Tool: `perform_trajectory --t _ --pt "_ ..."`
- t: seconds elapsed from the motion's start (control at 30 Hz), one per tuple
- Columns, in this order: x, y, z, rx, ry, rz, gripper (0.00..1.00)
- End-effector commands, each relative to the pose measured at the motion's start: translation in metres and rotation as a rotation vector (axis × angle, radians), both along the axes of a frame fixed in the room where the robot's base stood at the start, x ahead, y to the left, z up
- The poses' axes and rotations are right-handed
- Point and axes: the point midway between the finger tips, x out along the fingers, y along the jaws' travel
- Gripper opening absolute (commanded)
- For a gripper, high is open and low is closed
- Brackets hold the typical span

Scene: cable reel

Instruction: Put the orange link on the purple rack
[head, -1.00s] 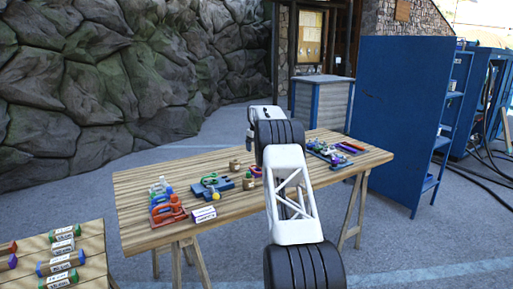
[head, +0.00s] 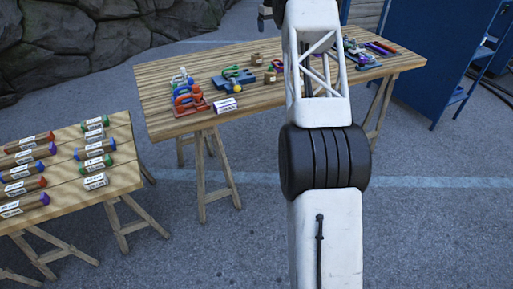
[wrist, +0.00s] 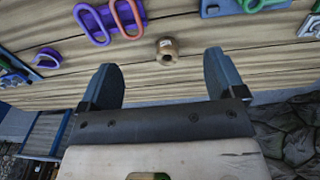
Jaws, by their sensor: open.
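My gripper (wrist: 160,80) is open, with nothing between its fingers in the wrist view. I cannot tell for sure which piece is the purple rack. In the head view my arm covers the middle of the table; purple and orange pieces (head: 378,47) show at its right end, too small to make out.
A wooden spool (wrist: 167,50) stands near the fingers. A blue stand with a green link (head: 233,80), a red-orange stand with coloured pieces (head: 189,98) and a white card (head: 226,107) are left of my arm. A second table (head: 60,170) holds several labelled tubes.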

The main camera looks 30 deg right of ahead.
Motion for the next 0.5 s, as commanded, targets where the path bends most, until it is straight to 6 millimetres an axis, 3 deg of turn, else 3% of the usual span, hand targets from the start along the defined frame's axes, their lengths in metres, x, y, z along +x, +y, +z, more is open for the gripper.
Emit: perform_trajectory --t 0.1,0.5 --pt "-0.016 0.025 0.023 -0.003 -0.007 0.002 0.89" --pt "-0.076 0.101 0.081 -0.01 -0.03 -0.001 0.89"
